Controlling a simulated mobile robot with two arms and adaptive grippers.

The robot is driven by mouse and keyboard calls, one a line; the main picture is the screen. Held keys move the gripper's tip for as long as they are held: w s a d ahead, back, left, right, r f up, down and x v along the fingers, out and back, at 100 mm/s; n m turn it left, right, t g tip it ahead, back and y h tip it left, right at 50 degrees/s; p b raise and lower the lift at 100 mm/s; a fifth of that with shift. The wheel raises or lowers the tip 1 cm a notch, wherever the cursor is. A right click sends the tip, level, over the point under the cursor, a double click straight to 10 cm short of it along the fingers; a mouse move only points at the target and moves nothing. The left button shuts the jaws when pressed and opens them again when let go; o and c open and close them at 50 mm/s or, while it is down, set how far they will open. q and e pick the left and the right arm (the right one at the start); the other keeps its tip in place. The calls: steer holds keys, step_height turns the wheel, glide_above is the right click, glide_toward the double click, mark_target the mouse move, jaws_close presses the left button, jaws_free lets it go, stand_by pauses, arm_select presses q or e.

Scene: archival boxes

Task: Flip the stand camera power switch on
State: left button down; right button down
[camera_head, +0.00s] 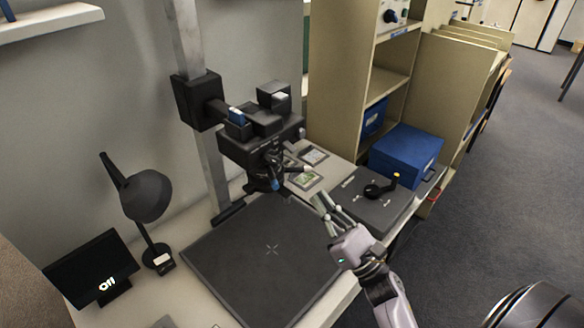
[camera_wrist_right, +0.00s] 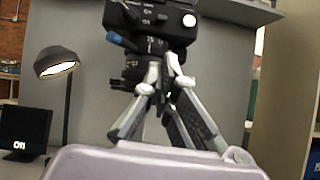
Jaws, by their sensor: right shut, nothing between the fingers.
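The black stand camera (camera_head: 262,143) is mounted on the grey column above the dark copy board, with its lens pointing down. In the right wrist view the camera body (camera_wrist_right: 150,20) is straight beyond the fingers. Small white lettering shows on its front, with what looks like "On" near a small light lever (camera_wrist_right: 130,10). I cannot tell the switch position clearly. My right gripper (camera_head: 322,202) is shut and empty, to the right of and below the camera, apart from it. Its fingertips (camera_wrist_right: 162,80) overlap the lens area in the wrist view. My left gripper is not in view.
A small screen (camera_head: 95,270) reads "Off" at left, beside a desk lamp (camera_head: 148,197). The copy board (camera_head: 265,255) is bare. A control box with a black lever (camera_head: 372,208) and a blue box (camera_head: 405,152) stand to the right. Cards lie behind the gripper.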

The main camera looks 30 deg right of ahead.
mark_target(289, 147)
steer(key=shift+s+a+r+n+y, duration=0.1)
steer(key=shift+s+n+y, duration=0.1)
steer(key=shift+n, duration=0.15)
steer(key=shift+s+a+n+y, duration=0.1)
steer(key=shift+n+y, duration=0.1)
steer(key=shift+n, duration=0.15)
steer(key=shift+w+r, duration=0.1)
steer(key=shift+w, duration=0.05)
steer(key=p+x, duration=0.3)
steer(key=x, duration=0.5)
steer(key=shift+w+a+r, duration=0.15)
steer(key=shift+w+r, duration=0.1)
steer(key=shift+w, duration=0.05)
steer(key=shift+w+a+r+p, duration=0.15)
steer(key=shift+w+r+p, duration=0.05)
steer(key=shift+w+p, duration=0.2)
